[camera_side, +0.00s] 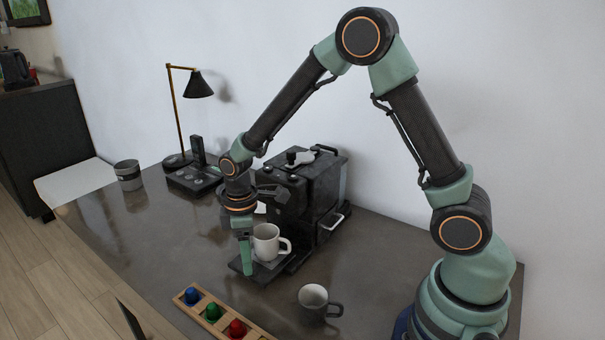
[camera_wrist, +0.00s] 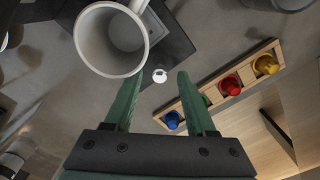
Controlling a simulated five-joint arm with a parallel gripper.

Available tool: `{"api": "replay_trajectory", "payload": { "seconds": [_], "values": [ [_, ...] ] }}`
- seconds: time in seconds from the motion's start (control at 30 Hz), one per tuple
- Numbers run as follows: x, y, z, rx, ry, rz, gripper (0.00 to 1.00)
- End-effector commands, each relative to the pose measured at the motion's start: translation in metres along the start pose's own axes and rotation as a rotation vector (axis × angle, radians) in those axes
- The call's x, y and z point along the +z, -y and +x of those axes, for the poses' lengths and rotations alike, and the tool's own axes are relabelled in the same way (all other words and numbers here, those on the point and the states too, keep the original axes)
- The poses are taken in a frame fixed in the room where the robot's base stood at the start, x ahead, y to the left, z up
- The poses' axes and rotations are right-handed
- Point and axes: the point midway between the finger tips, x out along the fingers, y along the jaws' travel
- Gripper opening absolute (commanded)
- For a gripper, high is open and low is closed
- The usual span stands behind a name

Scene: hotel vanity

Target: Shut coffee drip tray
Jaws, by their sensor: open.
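The black coffee machine (camera_side: 322,190) stands near the wall. Its dark drip tray (camera_side: 273,273) sticks out at the front, and also shows in the wrist view (camera_wrist: 172,38). A white cup (camera_side: 266,243) stands upright on the tray and fills the upper left of the wrist view (camera_wrist: 112,38). My gripper (camera_side: 247,268) points down at the tray's front edge, beside the cup. In the wrist view its two green fingers (camera_wrist: 158,82) are apart. A small white round knob (camera_wrist: 159,75) shows between the fingertips, by the tray's edge. I cannot tell whether the fingers touch the tray.
A wooden holder with coloured capsules (camera_side: 220,317) lies near the table's front edge. A dark grey mug (camera_side: 313,300) stands right of it. A desk lamp (camera_side: 199,84), a black device (camera_side: 194,178) and a grey cup (camera_side: 129,175) are further left.

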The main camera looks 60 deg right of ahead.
Motion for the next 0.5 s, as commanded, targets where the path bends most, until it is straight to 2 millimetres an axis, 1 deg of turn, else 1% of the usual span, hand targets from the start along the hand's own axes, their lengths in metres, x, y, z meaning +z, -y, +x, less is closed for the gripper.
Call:
{"api": "replay_trajectory", "payload": {
  "seconds": [0.17, 0.3, 0.5],
  "values": [
    [-0.001, -0.001, -0.028, 0.004, -0.005, 0.0, 0.56],
    [-0.001, -0.001, -0.057, 0.004, -0.006, 0.0, 0.56],
    [-0.001, -0.001, -0.094, 0.003, -0.004, 0.0, 0.56]
  ]
}}
